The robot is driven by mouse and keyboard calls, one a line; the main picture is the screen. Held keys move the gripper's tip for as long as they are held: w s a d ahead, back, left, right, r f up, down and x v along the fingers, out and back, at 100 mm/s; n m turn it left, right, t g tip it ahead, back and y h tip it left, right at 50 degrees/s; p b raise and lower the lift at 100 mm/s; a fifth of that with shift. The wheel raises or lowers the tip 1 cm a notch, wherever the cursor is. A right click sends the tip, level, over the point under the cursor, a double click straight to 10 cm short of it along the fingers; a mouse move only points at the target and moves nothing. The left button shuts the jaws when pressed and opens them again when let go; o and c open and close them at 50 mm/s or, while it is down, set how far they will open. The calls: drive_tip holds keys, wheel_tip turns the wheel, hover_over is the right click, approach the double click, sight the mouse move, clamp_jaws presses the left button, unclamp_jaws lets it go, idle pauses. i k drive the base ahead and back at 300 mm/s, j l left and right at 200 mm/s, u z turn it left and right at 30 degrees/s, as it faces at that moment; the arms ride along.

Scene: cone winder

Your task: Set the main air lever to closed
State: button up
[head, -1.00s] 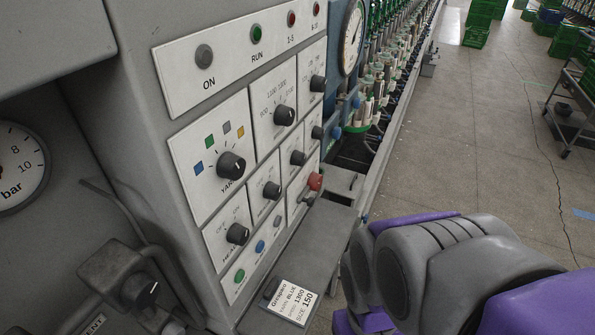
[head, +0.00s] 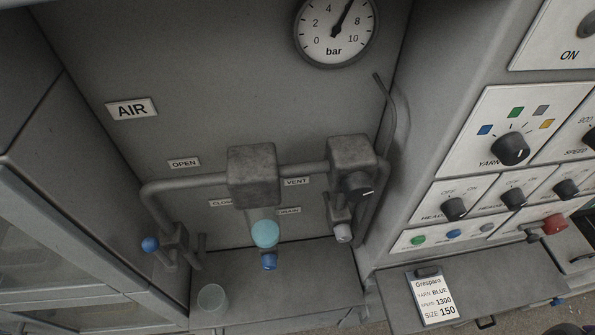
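The air panel is marked by an AIR sign (head: 132,109). At its left, a valve with a blue-tipped lever (head: 150,244) sits at the lower end of the pipe that bends down. The blue tip is left of the valve body (head: 174,238); I cannot tell for sure which setting it is at. An OPEN label (head: 184,162) is above the pipe. A partly hidden label (head: 220,203), seemingly CLOSED, is below it. My gripper is not in view.
A grey filter block (head: 253,175) with a teal bowl (head: 265,233) and blue drain cap (head: 269,261) is right of the valve. Beyond are a regulator knob (head: 358,186) and gauge (head: 337,30). A clear cup (head: 212,298) stands on the ledge (head: 300,285).

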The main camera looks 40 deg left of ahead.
sight(151, 244)
drive_tip(key=u, duration=3.1)
drive_tip(key=k+j+z, duration=0.1)
drive_tip(key=k, duration=0.5)
